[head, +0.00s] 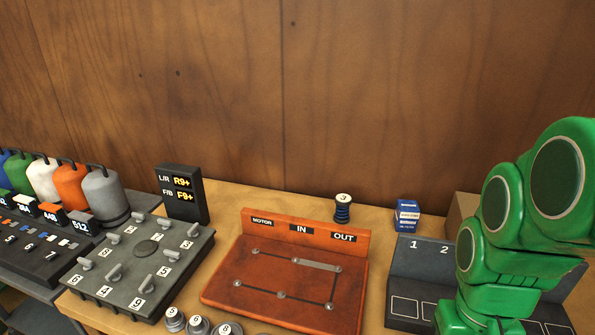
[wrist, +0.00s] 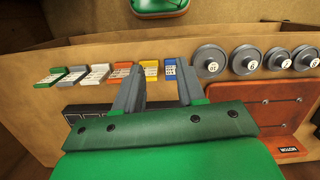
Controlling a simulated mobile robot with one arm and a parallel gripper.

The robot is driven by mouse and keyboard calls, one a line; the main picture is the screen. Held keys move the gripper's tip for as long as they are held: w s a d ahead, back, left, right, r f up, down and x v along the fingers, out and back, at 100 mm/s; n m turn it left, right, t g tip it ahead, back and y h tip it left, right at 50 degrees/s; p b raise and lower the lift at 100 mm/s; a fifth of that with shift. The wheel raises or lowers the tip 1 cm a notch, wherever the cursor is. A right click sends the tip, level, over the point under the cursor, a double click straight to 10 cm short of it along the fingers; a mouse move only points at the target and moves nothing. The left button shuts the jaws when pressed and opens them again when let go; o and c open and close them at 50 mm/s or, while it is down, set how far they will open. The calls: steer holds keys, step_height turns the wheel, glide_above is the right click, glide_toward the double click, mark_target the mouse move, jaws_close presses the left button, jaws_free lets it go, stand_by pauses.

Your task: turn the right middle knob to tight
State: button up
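The dark grey knob panel (head: 150,240) lies on the table at left in the head view. The right middle knob (head: 165,256) stands on the panel's right side, by a label that seems to read 5. I cannot read any tight mark. My gripper (wrist: 158,85) shows in the wrist view with its two grey fingers apart and nothing between them. The knob panel is not in the wrist view, and my gripper is away from it.
The orange-red motor board (head: 290,270) lies right of the panel. A black display (head: 181,194) stands behind the panel. Several weights (wrist: 245,60) and coloured blocks (wrist: 122,75) lie near my gripper. A dark tray (head: 405,295) and my green arm are at right. Coloured bottles (head: 72,187) stand at left.

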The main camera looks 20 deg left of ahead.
steer(key=w+a+r+n+t, duration=0.15)
steer(key=w+a+n, duration=0.25)
steer(key=w+a, duration=0.9)
steer(key=w+a+r+n, duration=0.2)
steer(key=w+a+n, duration=0.2)
steer(key=w+a, duration=0.95)
steer(key=n, duration=0.9)
glide_above(171, 251)
steer(key=f, duration=1)
steer(key=shift+d+f, duration=0.2)
steer(key=shift+a+f, duration=0.15)
steer(key=shift+f, duration=3.85)
